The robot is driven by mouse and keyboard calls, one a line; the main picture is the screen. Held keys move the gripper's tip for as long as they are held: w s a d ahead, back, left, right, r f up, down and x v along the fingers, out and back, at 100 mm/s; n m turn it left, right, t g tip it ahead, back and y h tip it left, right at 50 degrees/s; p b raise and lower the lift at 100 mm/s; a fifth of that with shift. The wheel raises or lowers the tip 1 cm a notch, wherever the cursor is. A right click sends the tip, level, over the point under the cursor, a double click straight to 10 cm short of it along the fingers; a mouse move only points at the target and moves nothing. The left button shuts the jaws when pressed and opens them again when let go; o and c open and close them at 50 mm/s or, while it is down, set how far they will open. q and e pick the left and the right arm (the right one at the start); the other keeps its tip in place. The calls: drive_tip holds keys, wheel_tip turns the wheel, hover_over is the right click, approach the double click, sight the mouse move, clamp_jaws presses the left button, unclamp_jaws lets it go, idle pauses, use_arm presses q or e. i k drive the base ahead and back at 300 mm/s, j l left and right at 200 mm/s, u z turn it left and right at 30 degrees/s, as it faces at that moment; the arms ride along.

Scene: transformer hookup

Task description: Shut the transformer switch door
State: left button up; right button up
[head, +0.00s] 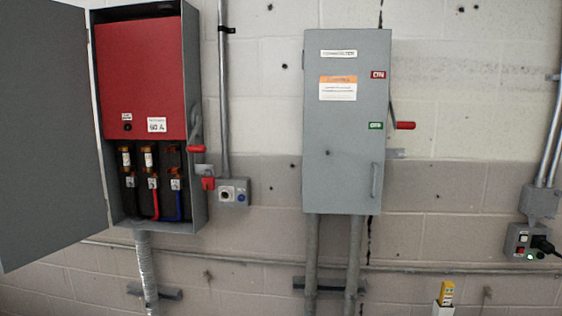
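The switch box (203,100) on the left of the head view is a grey wall cabinet. Its grey door (50,130) stands wide open, swung out to the left. A red-tipped lever (197,149) is on the box's right side. A second grey box (345,120) in the middle has its door shut, with ON and OFF labels and a handle. Which box the task calls the transformer switch is not readable. Neither gripper is in view.
Conduits (224,90) run down the wall, with a horizontal pipe (260,263) below the boxes. A small control box (234,192) sits between them. An outlet box with a black plug (530,243) is at right. A yellow-topped post (446,293) stands low.

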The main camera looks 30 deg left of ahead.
sight(52, 199)
drive_tip(key=u, duration=1.65)
